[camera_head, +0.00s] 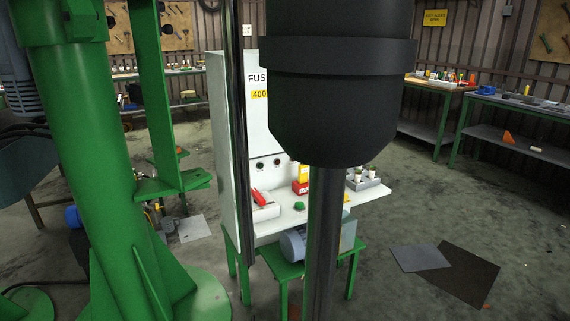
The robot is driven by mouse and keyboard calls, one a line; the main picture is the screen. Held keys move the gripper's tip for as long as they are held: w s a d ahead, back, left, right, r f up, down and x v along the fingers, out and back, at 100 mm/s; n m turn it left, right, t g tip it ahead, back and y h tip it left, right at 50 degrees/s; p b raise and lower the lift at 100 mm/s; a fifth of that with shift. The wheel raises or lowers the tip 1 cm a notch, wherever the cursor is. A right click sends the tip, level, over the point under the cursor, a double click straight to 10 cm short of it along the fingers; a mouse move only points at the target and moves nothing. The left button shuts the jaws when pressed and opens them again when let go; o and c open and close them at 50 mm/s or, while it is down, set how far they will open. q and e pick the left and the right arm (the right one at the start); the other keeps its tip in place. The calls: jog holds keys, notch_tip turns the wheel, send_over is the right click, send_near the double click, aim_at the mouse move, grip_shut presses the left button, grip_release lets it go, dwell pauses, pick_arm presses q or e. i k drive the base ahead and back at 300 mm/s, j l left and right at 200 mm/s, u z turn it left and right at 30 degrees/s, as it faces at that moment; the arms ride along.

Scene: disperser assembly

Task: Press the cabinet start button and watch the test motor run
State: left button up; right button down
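A white cabinet (225,130) stands at mid-distance, with a partly hidden "FUS…" label and a yellow "400" label (260,94). Two small round dark controls (269,164) are on its lower front; I cannot tell which is the start button. A grey-blue motor (293,243) sits on a green stand below the cabinet's shelf, partly hidden by a dark vertical shaft. I cannot tell whether it turns. Neither of my grippers is visible.
A large black cylinder (338,90) with a dark shaft (323,240) blocks the centre foreground. A green column (85,150) fills the left. The white shelf (370,193) holds small parts. Workbenches (520,105) line the back right. Flat sheets (458,273) lie on the otherwise open right floor.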

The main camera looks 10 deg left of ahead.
aim_at(298, 205)
jog(key=j+z, duration=0.2)
jog(key=j, duration=0.6)
jog(key=i+j+z, duration=0.1)
jog(key=j, duration=0.55)
jog(key=i+j, duration=0.1)
jog(key=j, duration=0.55)
jog(key=z, duration=0.05)
